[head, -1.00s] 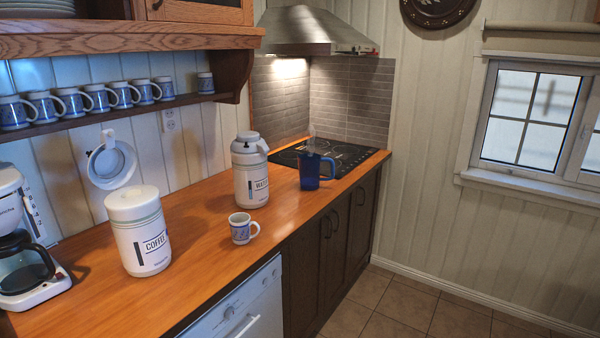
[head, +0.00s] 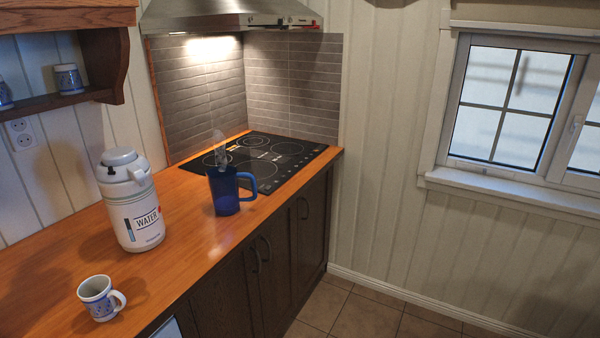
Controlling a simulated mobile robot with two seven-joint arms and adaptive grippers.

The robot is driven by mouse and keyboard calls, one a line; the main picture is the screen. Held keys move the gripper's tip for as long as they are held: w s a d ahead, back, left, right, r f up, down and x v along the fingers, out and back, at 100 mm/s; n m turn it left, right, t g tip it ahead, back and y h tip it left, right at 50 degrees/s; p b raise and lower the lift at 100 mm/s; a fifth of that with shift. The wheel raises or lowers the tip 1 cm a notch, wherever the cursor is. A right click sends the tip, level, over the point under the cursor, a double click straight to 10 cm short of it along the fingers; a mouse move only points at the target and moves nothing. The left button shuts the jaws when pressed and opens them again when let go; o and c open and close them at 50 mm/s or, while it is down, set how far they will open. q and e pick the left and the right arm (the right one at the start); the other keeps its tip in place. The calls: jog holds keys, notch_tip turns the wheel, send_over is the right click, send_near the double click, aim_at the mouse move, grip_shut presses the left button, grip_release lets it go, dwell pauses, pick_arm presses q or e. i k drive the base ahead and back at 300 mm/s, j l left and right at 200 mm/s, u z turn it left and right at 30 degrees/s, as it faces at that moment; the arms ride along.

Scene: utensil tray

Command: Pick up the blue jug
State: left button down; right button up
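The blue jug (head: 224,193) stands upright on the wooden counter (head: 188,260), at the front left corner of the black cooktop. Its handle points right, toward the counter's front edge. Something pale and see-through, like steam, shows above its rim. Neither of my grippers is in view, and nothing touches the jug.
A white water flask (head: 135,215) stands left of the jug, with a patterned mug (head: 99,298) nearer me. The cooktop (head: 265,157) lies behind the jug under a range hood (head: 230,14). The tiled floor (head: 360,312) right of the cabinets is clear.

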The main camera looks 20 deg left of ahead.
aim_at(224, 186)
jog(key=i+l+u, duration=0.2)
jog(key=i, duration=0.35)
jog(key=i+l+u, duration=0.25)
jog(key=i, duration=0.25)
jog(key=i+l+u, duration=0.2)
jog(key=i, duration=0.3)
